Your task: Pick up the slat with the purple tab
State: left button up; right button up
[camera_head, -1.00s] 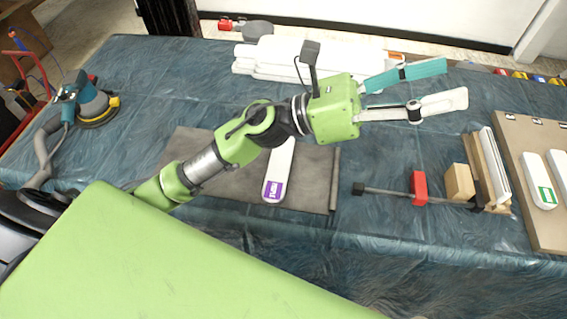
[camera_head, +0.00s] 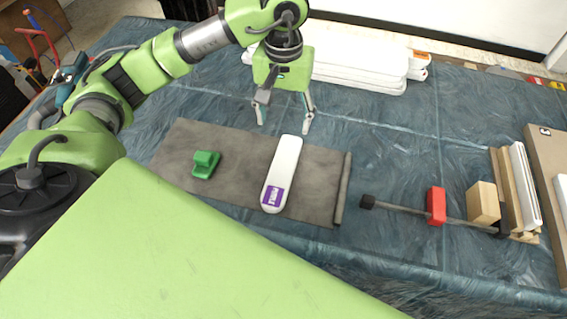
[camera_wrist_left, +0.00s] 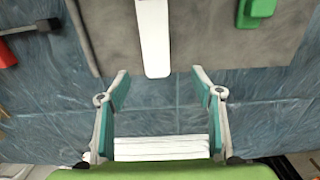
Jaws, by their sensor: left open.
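The slat with the purple tab (camera_head: 283,172) is a long white piece with rounded ends. It lies on the grey mat (camera_head: 230,150), and its purple tab is at the end nearest me. My left gripper (camera_head: 284,128) is open and empty, pointing down just beyond the slat's far end. In the left wrist view the slat (camera_wrist_left: 153,38) ends just ahead of and between the spread fingers (camera_wrist_left: 160,88), apart from them. My right gripper is not in view.
A green block (camera_head: 205,163) sits on the mat left of the slat. Stacked white slats (camera_head: 360,65) lie behind the gripper. A clamp with a red jaw (camera_head: 436,205) and a wooden block (camera_head: 484,203) lie to the right. A tan board (camera_head: 548,180) is at far right.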

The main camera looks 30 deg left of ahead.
pick_arm(q)
send_over(287, 155)
jog(key=f, duration=0.7)
jog(key=shift+s+a+p, duration=0.15)
jog(key=shift+a+p, duration=0.2)
jog(key=shift+a, duration=0.05)
jog(key=f, duration=0.1)
jog(key=f+p, duration=0.1)
jog(key=f, duration=0.2)
jog(key=shift+d+f+p, duration=0.35)
jog(key=shift+d, duration=0.05)
jog(key=shift+f, duration=0.35)
jog(key=c, duration=1.3)
